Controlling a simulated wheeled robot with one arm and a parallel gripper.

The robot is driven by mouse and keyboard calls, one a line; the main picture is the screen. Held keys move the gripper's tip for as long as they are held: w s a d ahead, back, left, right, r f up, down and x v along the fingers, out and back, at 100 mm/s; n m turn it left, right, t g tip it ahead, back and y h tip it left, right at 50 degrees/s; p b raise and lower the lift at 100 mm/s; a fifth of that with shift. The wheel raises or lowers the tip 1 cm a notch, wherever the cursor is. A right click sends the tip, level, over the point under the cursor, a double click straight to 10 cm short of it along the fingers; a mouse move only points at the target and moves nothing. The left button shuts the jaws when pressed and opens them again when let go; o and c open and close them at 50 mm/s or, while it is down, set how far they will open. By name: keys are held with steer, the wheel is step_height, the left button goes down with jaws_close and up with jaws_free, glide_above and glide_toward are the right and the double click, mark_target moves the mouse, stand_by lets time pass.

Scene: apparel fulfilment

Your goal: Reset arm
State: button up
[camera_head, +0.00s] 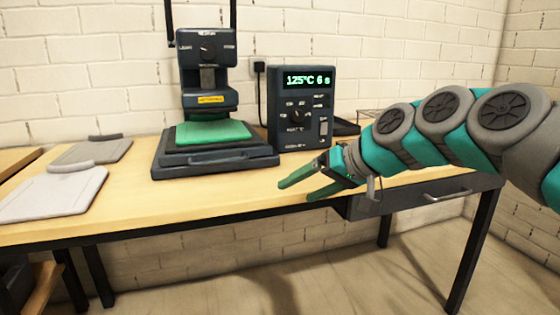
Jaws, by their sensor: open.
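My gripper (299,185) is at the front edge of the wooden table, in front of the control box and to the right of the heat press. Its two green fingers point left and are apart, with nothing between them. My arm (425,130) reaches in from the right side of the view, with several teal and grey joints. The gripper touches nothing that I can make out, though its exact height over the table edge is hard to tell.
A heat press (208,80) with a green pad (212,133) stands on the table (150,205). A control box (302,110) reads 125°C 6 s. Two grey boards (55,192) (92,152) lie at the left. A drawer (425,197) is under the right side. A dark tray (346,127) sits behind my arm.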

steer(key=s+f+g+h, duration=0.4)
steer(key=s+f, duration=0.9)
steer(key=s, duration=0.1)
steer(key=s+d+f+g+h, duration=0.1)
steer(key=s+d+f, duration=0.2)
steer(key=s, duration=0.3)
steer(key=s+d+f+m+g+h, duration=0.1)
steer(key=s+d+f+h, duration=0.1)
steer(key=s+d+f, duration=0.2)
steer(key=s+d+f+m+g+h, duration=0.1)
steer(key=s+d+f+g, duration=0.1)
steer(key=s+f, duration=0.4)
steer(key=s+d, duration=0.1)
steer(key=s, duration=0.1)
steer(key=shift+s+d, duration=0.2)
steer(key=shift+s, duration=0.15)
steer(key=shift+o, duration=0.3)
